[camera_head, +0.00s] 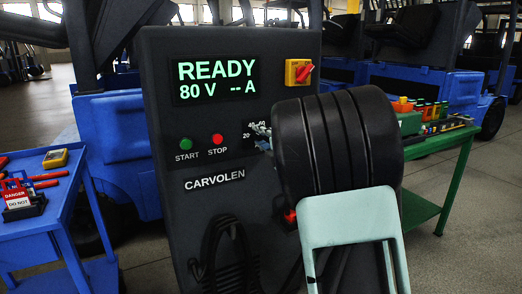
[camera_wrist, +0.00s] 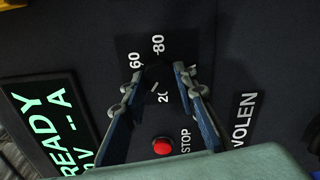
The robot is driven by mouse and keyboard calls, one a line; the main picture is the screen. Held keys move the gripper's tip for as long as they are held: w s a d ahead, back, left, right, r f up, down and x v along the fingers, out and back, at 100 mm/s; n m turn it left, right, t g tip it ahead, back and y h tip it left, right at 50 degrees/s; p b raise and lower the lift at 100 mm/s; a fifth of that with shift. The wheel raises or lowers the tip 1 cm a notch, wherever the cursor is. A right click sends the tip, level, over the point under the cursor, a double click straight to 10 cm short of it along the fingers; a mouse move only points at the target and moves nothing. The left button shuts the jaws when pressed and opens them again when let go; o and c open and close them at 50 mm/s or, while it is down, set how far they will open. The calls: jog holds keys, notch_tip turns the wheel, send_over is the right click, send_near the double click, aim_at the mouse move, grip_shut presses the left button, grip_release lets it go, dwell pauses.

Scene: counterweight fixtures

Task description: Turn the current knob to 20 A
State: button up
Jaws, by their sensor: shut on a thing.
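The charger panel (camera_head: 218,150) carries a dark round current knob (camera_wrist: 154,76), seen in the wrist view between my fingertips. A short pale mark shows on the knob, close to the printed 20; its exact setting is hard to tell. The 60 and 80 labels (camera_wrist: 158,46) are visible, while the 40 is hidden behind a finger. My gripper (camera_wrist: 157,82) is shut on the knob, one finger on each side. In the head view my arm hides the knob and most of its scale. The display (camera_head: 215,80) reads READY, 80 V and -- A.
Green START (camera_head: 186,144) and red STOP (camera_head: 217,139) buttons sit left of the dial; STOP (camera_wrist: 162,146) is near my fingers. A red-yellow switch (camera_head: 299,72) is at upper right. A blue cart (camera_head: 40,232) stands left, a green bench (camera_head: 440,165) right.

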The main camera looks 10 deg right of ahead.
jog(key=n+b, duration=0.1)
jog(key=n, duration=0.1)
jog(key=shift+f+n+b, duration=0.1)
jog(key=shift+n+b, duration=0.25)
jog(key=shift+n, duration=0.05)
jog(key=shift+d+n, duration=0.1)
jog(key=shift+n, duration=1.8)
jog(key=o, duration=1.2)
jog(key=shift+c, duration=0.2)
jog(key=v, duration=1.2)
